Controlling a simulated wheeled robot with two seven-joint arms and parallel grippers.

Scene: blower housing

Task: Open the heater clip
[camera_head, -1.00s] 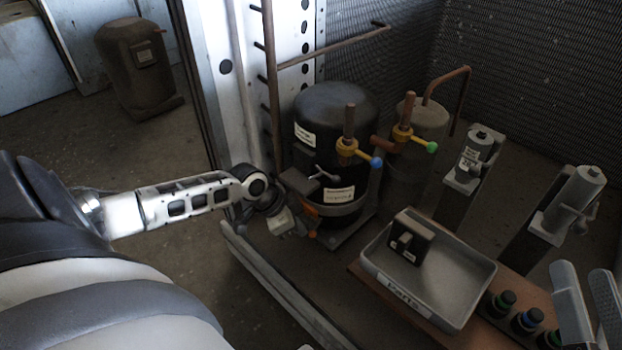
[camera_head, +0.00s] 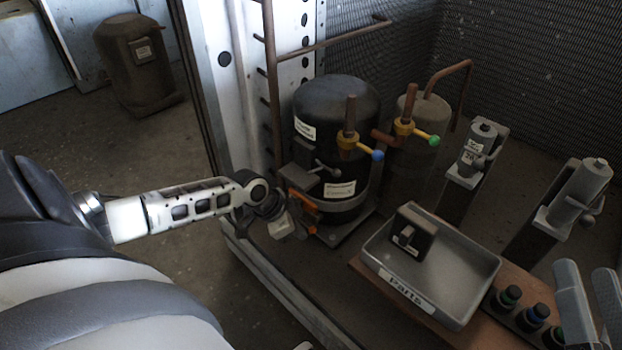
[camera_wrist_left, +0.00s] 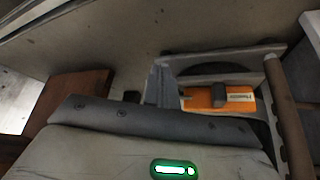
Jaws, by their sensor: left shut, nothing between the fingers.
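The orange heater clip (camera_head: 302,202) sits low on the front left of the black compressor (camera_head: 342,110). The orange part with a pale label (camera_wrist_left: 220,96) also shows in the left wrist view, beyond the fingers. My left gripper (camera_head: 284,222) is just left of and below the clip in the head view, shut and empty. In the left wrist view its fingers (camera_wrist_left: 163,82) point towards the left side of the orange part. I cannot tell whether they touch. My right gripper (camera_head: 590,300) is at the lower right edge, its two grey fingers apart and empty.
A grey parts tray (camera_head: 450,285) holding a black box (camera_head: 412,235) stands right of the compressor. Valves with a blue handle (camera_head: 376,155) and a green handle (camera_head: 433,141) rise above. A metal rail (camera_head: 280,290) runs along the front left.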

